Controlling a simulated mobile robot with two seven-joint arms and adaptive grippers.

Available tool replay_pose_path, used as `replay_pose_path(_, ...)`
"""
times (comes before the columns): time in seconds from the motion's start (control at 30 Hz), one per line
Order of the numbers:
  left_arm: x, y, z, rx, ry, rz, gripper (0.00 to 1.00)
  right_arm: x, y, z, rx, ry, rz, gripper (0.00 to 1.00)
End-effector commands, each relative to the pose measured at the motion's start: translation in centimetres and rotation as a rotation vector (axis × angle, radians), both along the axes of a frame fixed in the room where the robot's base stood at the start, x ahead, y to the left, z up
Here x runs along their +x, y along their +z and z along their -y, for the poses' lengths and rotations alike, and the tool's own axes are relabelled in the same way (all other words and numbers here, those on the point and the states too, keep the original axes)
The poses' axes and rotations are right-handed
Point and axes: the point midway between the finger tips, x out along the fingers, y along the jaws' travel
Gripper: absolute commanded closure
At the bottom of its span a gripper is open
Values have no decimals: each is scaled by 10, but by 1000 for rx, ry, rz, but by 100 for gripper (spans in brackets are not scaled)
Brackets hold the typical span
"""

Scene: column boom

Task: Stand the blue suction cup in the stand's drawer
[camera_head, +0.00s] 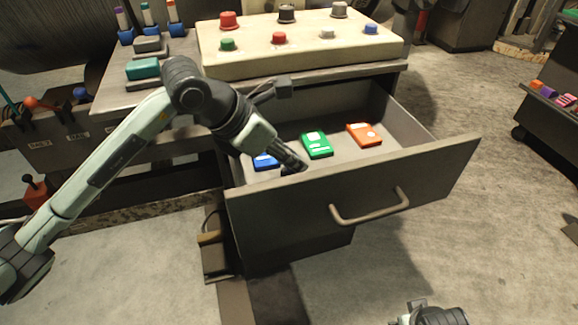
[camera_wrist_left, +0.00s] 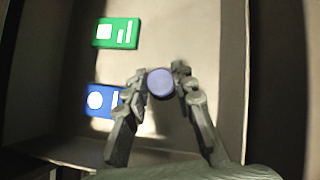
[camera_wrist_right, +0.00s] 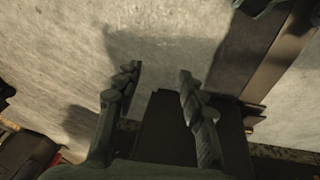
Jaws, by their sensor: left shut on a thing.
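The stand's drawer (camera_head: 415,168) is pulled open in the head view. My left gripper (camera_head: 295,168) reaches down into it near the front panel. In the left wrist view the left gripper (camera_wrist_left: 158,82) is shut on the blue suction cup (camera_wrist_left: 161,84), whose round top shows between the fingertips, over the drawer floor. The arm and gripper hide the cup in the head view. I cannot tell whether its underside touches the floor. My right gripper (camera_wrist_right: 158,75) is open and empty above the ground, outside the drawer.
In the drawer lie a blue box (camera_head: 265,161), a green box (camera_head: 317,145) and an orange box (camera_head: 364,134). The drawer's front panel (camera_head: 290,205) has a handle (camera_head: 370,208). A pale board (camera_head: 300,62) with several coloured knobs lies on the stand above.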

Motion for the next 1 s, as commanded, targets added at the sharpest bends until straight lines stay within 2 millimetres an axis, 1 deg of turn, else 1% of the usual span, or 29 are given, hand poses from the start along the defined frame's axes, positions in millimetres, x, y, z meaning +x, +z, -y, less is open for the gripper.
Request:
replay_pose_path(0.1, -1, -20, -1, 2, 1, -6, 100, -1, 0, -1, 3, -1, -1, 60)
replay_pose_path(0.2, -1, -31, -1, 1, 1, -3, 100, -3, -4, -2, 6, -3, -7, 60)
replay_pose_path(0.3, 0, -32, -1, 0, -1, 1, 100, -6, -9, -2, 7, -6, -18, 60)
replay_pose_path(0.5, 0, -33, -1, 1, 1, 0, 100, -8, -11, -2, 8, -6, -21, 60)
replay_pose_path(0.67, 0, -35, -1, 1, 1, 0, 100, -5, -3, -2, 5, -5, -9, 60)
replay_pose_path(0.7, 0, -34, -1, 1, 1, 0, 70, -3, 1, -3, 5, -4, -3, 60)
replay_pose_path(0.83, 0, -34, -1, 1, 1, 0, 54, -2, 4, -2, 4, -5, 2, 60)
replay_pose_path(1.0, 0, -34, -1, 1, 1, 0, 54, -3, 2, 1, 0, -6, -5, 60)
